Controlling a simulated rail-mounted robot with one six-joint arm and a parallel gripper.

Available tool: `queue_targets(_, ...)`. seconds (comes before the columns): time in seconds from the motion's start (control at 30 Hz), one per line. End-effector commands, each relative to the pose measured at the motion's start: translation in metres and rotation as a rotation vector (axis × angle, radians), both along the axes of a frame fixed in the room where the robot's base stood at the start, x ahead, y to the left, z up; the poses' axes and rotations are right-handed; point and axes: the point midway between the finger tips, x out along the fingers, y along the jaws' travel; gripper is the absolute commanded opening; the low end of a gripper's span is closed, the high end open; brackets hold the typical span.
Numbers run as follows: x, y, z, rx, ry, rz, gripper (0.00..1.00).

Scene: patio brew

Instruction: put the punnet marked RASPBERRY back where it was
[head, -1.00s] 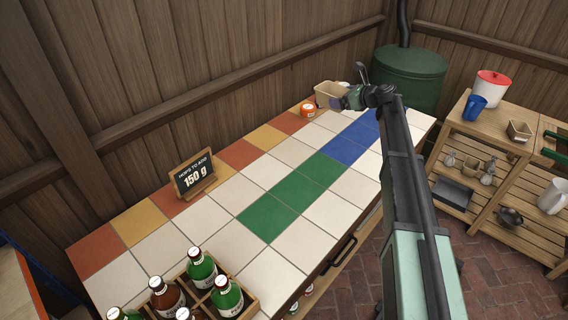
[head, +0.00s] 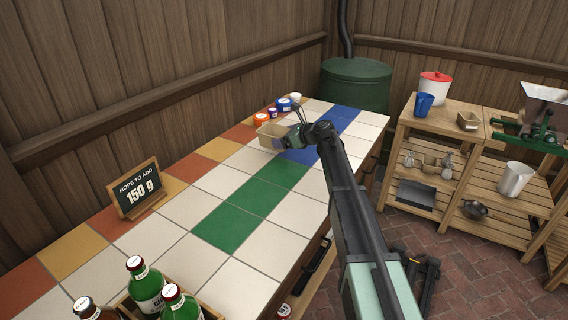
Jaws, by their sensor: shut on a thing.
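My gripper (head: 284,142) is shut on the rim side of a tan punnet (head: 268,132), at the far part of the tiled counter. The punnet looks upright, over the white tiles just left of the blue tiles (head: 338,127). I cannot tell whether it touches the counter. No marking on it can be read from here, so I cannot confirm RASPBERRY. The fingertips are small and partly hidden by the wrist.
Orange-and-white and blue tubs (head: 283,105) stand behind the punnet. A hops sign (head: 138,190) and crated bottles (head: 146,286) are nearer. The green and white tiles between are clear.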

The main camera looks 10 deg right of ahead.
Motion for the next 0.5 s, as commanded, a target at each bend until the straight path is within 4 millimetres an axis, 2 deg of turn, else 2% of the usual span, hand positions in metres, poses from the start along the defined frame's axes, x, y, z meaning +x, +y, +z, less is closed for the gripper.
queue_targets(0.13,0.000,0.000,-0.007,0.000,0.000,0.000,0.61)
queue_targets(0.3,0.000,0.000,-0.044,0.000,0.000,0.000,0.61)
queue_targets(0.5,0.000,0.000,-0.040,0.000,0.000,0.000,0.61)
